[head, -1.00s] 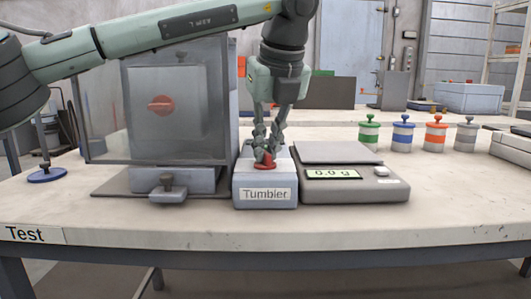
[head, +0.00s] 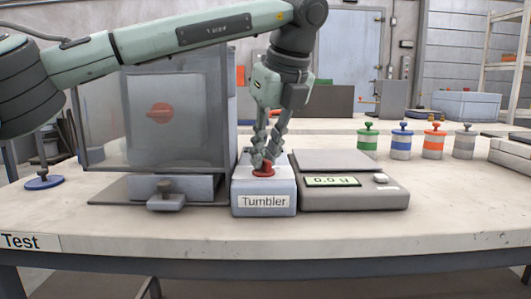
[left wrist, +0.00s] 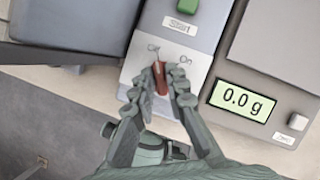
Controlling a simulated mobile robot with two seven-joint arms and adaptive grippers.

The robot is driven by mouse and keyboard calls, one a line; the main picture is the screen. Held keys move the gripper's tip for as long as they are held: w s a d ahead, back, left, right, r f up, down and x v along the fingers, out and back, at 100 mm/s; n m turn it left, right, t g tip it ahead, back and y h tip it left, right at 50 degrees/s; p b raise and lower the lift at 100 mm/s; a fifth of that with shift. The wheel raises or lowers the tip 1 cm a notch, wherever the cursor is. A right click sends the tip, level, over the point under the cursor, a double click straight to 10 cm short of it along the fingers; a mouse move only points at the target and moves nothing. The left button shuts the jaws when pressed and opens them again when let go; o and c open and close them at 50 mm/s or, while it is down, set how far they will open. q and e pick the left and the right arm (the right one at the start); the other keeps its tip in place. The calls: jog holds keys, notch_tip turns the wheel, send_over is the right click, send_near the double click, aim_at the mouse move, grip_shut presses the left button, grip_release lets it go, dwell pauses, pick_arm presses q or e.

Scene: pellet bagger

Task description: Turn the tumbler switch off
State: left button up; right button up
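The tumbler switch is a red turn knob (head: 264,171) on top of a grey box labelled "Tumbler" (head: 240,204). In the left wrist view the red knob (left wrist: 160,80) sits below the printed words "Off" at left and "On" at right. Its upper end points up, close to "Off"; its exact setting is hard to tell. My left gripper (head: 265,158) comes down from above, its fingertips closed around the knob on both sides. The left wrist view shows the same fingers (left wrist: 161,86) against the knob. My right gripper is not in view.
A clear-walled tumbler cabinet (head: 105,115) stands left of the box. A scale (head: 350,197) reading 0.0 g stands close on the right. A green start button (left wrist: 187,5) lies beyond the knob. Several coloured-band jars (head: 401,148) stand at the right.

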pick_arm(q)
jog(key=shift+o, duration=1.4)
jog(key=v, duration=1.2)
